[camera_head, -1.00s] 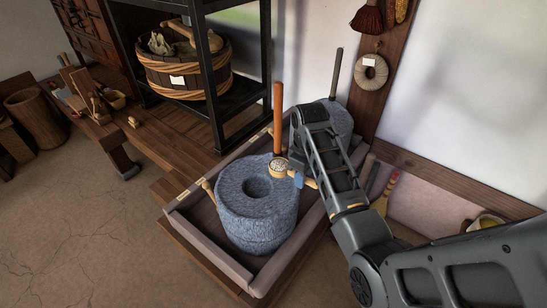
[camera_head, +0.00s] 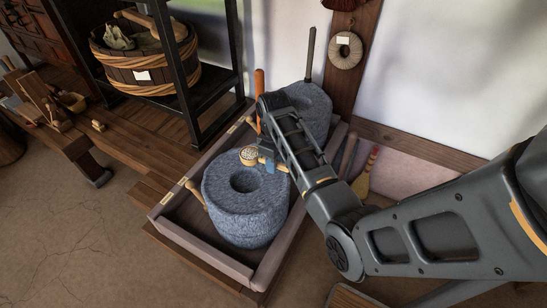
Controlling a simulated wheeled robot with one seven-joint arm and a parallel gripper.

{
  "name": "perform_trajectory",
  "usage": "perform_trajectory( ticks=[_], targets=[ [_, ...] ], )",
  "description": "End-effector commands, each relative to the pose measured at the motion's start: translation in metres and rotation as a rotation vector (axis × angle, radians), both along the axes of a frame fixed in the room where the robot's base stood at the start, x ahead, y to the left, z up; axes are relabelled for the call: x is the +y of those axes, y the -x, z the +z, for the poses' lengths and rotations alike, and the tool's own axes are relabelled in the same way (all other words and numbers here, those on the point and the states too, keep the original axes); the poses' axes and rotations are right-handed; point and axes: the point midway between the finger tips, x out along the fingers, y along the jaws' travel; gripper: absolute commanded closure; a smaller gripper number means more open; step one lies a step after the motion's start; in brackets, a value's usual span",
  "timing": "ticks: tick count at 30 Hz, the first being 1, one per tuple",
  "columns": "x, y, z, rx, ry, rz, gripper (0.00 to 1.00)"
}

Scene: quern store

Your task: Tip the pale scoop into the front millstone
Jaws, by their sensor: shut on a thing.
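The front millstone (camera_head: 245,216) is a round grey-blue stone with a dark hole in its top, standing in a low wooden tray. The pale scoop (camera_head: 250,155) is small, with light grainy contents in its bowl, and shows above the far edge of the front millstone's top. It looks about level. My gripper (camera_head: 269,164) is shut on the scoop's handle, to the right of the bowl. My arm hides part of the fingers and of the millstone behind.
A second millstone (camera_head: 308,107) stands behind my arm. An orange upright handle (camera_head: 259,88) rises behind the scoop. The wooden tray (camera_head: 195,242) surrounds the stones. A black shelf with a wooden tub (camera_head: 145,75) is at the back left. A brush (camera_head: 367,176) leans at the right.

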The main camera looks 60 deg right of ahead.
Motion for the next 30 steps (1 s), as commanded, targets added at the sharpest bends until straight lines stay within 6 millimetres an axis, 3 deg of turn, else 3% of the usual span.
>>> perform_trajectory(
  ticks=[20, 25, 30],
  targets=[
    [0.002, 0.001, -0.044, -0.001, 0.032, 0.004, 1.00],
    [0.003, 0.001, -0.041, -0.012, 0.179, 0.003, 1.00],
    [0.000, 0.000, -0.035, -0.009, 0.143, -0.002, 1.00]
  ],
)
